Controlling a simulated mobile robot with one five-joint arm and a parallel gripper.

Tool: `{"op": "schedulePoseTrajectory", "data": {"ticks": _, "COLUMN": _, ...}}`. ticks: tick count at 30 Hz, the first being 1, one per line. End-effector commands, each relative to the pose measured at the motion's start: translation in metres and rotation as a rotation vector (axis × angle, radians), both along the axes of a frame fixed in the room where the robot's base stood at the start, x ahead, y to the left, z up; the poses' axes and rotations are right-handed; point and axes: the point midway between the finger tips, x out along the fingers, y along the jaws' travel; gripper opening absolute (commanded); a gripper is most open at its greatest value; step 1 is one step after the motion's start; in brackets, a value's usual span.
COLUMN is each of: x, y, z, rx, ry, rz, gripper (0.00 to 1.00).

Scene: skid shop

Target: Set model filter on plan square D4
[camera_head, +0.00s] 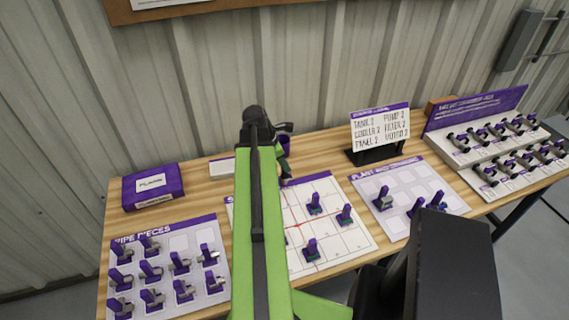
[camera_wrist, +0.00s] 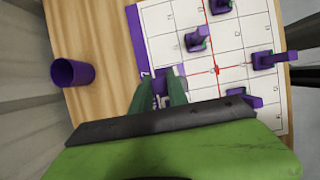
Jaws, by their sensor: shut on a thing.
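My gripper (camera_wrist: 170,92) is shut on a small purple and grey model piece (camera_wrist: 161,84), which I take to be the model filter; the fingers hide much of it. In the wrist view it is over the purple-edged side of the gridded plan sheet (camera_wrist: 160,20). In the head view the gripper (camera_head: 284,168) is at the sheet's far edge, partly hidden by my arm. The white plan sheet (camera_head: 345,244) has red lines and several purple-handled models standing on it. The square labels are too small to read, so I cannot pick out D4.
A purple cup (camera_wrist: 72,73) stands beside the sheet. The pipe pieces board (camera_head: 219,283) is at the left, with a purple box (camera_head: 153,187) behind it. A models board (camera_head: 400,180), list sign (camera_head: 380,129) and tiered rack (camera_head: 482,107) are at the right.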

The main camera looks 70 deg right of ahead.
Motion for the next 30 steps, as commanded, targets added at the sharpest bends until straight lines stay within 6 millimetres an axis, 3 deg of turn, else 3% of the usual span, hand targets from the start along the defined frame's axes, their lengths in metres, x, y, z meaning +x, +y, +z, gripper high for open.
{"op": "schedulePoseTrajectory", "data": {"ticks": 21, "x": -0.001, "y": 0.0, "z": -0.045, "rx": 0.0, "ry": 0.0, "rz": -0.001, "gripper": 0.0}}
{"op": "schedulePoseTrajectory", "data": {"ticks": 30, "x": -0.001, "y": 0.0, "z": -0.046, "rx": 0.0, "ry": 0.0, "rz": -0.002, "gripper": 0.0}}
